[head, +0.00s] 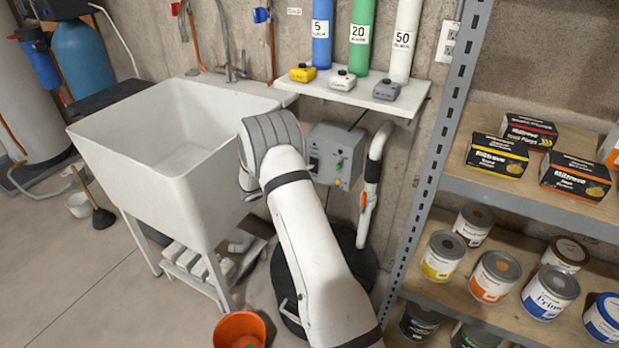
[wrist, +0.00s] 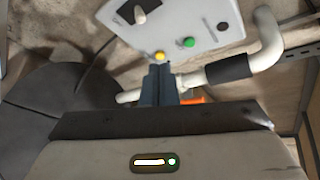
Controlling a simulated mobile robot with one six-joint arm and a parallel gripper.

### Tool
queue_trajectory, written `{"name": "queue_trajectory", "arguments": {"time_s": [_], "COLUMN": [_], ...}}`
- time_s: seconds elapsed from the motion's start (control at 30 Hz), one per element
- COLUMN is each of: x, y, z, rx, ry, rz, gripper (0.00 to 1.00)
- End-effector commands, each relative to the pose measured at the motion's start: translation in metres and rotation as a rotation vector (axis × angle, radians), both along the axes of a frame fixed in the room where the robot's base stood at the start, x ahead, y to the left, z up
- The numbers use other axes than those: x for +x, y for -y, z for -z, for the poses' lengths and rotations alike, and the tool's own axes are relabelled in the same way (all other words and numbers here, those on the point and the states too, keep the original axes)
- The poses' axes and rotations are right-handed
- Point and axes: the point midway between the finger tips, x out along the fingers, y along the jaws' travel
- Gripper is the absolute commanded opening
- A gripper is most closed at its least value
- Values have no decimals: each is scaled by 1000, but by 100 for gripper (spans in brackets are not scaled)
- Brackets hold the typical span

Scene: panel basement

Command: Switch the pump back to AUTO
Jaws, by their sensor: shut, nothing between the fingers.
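The grey pump control box (head: 343,148) is on the wall between the sink and the shelf, partly hidden by my arm in the head view. In the wrist view, the box face (wrist: 185,28) fills the top, seen at a slant. It has a pale lever or knob (wrist: 140,15) on a black plate, a yellow lamp (wrist: 159,57), a green lamp or button (wrist: 189,42) and a small dark round part. My gripper (wrist: 158,70) is shut and empty, its tips by the box edge near the yellow lamp; contact cannot be told. The switch labels are not readable.
A white pipe with a black sleeve (wrist: 229,69) runs beside the box. A black round lid (head: 358,262) is on the floor below. The white sink (head: 140,150) stands left, the metal shelf (head: 520,205) right.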

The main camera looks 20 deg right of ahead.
Motion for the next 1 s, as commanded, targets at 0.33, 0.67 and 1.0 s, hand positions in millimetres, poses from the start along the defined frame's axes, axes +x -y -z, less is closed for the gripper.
{"name": "queue_trajectory", "arguments": {"time_s": [0.33,0.67,1.0], "x": [-5,-5,-49], "y": [-16,-16,-19], "z": [-11,-11,-91], "rx": [0,1,189], "ry": [-1,-1,251], "rz": [0,-1,231], "gripper": [0,0,0]}}
